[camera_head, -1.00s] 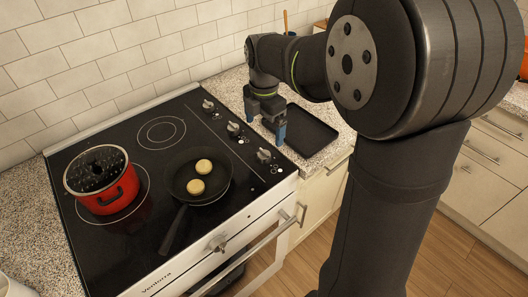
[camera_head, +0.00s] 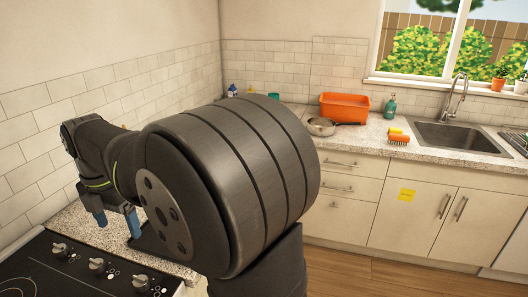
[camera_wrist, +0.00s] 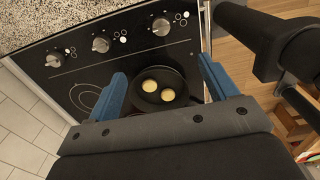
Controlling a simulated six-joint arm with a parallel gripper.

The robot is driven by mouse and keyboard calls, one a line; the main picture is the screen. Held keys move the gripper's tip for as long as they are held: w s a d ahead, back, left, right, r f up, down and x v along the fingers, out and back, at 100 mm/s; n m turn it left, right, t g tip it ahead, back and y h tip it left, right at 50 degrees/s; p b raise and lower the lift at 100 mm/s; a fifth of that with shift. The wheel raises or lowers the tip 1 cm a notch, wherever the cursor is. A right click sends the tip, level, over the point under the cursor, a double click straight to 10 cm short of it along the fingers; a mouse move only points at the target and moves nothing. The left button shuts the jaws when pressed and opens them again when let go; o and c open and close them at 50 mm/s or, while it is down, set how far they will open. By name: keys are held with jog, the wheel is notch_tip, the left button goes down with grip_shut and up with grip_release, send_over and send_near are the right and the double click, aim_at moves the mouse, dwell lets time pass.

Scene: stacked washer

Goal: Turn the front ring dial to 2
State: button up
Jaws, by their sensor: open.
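The black cooktop (camera_head: 40,280) is at the lower left of the head view, with a row of grey dials. The dial nearest the oven-door edge (camera_head: 141,283) also shows at the top of the wrist view (camera_wrist: 161,26). The middle dial (camera_head: 97,265) and the rear dial (camera_head: 60,250) stand beyond it. My gripper (camera_head: 117,222) is open and empty beside the row, on the counter side, apart from the dials. In the wrist view its blue fingers (camera_wrist: 162,68) frame the pan. I cannot read the dial settings.
A dark pan (camera_wrist: 148,103) with two pale yellow rounds sits on the cooktop. A cooking ring (camera_wrist: 86,97) beside it is empty. A dark tray (camera_head: 152,243) on the counter is mostly hidden by my arm. An orange tub (camera_head: 344,105) and sink (camera_head: 458,137) are far right.

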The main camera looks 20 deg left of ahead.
jog(key=c, duration=0.3)
jog(key=w+d+f+m+g+y, duration=0.2)
jog(key=w+d+f+m+y, duration=0.15)
jog(key=d+m, duration=0.6)
jog(key=shift+c, duration=0.2)
jog(key=m, duration=0.4)
send_near(141, 278)
jog(key=shift+y, duration=0.25)
jog(key=x, duration=0.9)
jog(key=shift+d+f, duration=0.1)
jog(key=shift+f, duration=0.4)
jog(key=c, duration=1)
